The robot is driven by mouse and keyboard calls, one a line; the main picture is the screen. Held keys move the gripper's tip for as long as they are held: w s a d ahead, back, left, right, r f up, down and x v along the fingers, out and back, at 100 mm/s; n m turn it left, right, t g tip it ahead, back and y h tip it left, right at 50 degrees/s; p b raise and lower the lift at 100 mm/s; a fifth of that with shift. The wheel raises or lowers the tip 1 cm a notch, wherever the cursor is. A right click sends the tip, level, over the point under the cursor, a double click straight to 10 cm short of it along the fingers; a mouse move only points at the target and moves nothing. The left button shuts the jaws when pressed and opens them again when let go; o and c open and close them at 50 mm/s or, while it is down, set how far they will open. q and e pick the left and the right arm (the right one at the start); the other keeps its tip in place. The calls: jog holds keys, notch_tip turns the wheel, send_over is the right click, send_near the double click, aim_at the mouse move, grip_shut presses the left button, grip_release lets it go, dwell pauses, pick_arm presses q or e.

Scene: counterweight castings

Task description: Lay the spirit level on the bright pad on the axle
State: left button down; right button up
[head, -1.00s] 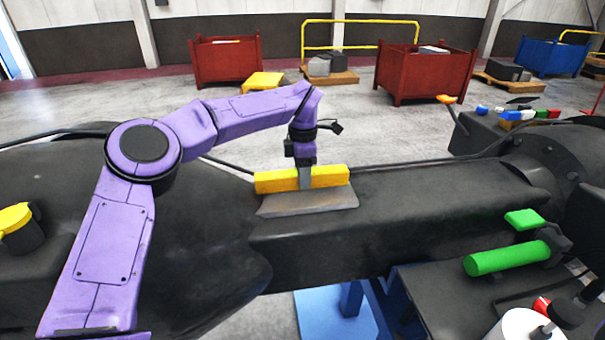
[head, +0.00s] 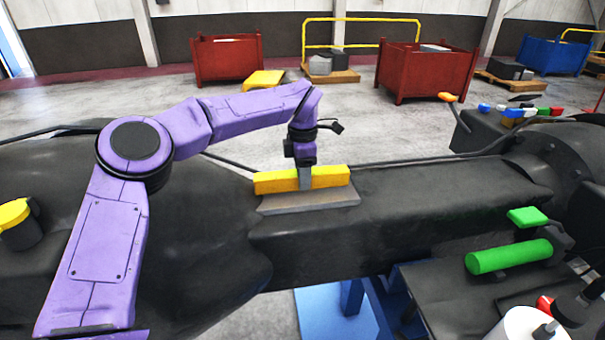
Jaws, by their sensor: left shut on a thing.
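The spirit level is a yellow bar (head: 328,177) at the middle of the head view. My left gripper (head: 304,178) is shut on it near its middle, coming down from above. The bright pad (head: 312,201) is a grey flat patch on top of the dark axle (head: 420,205), directly below and in front of the level. The level lies lengthwise along the pad, over its far part. I cannot tell whether it touches the pad or hangs just above it. My right gripper is not in view.
A green cylinder handle (head: 508,256) and a white round container (head: 522,326) are at the lower right. A dark cable runs behind the axle. Red bins (head: 425,72) and a blue bin (head: 552,57) stand far back on the floor. The axle right of the pad is clear.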

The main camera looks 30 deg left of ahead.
pick_arm(q)
jog(key=shift+f, duration=0.2)
jog(key=shift+c, duration=2.4)
grip_release()
notch_tip(320, 180, up, 10)
jog(key=shift+d+r+b, duration=0.1)
jog(key=shift+b, duration=0.25)
jog(key=shift+r, duration=0.2)
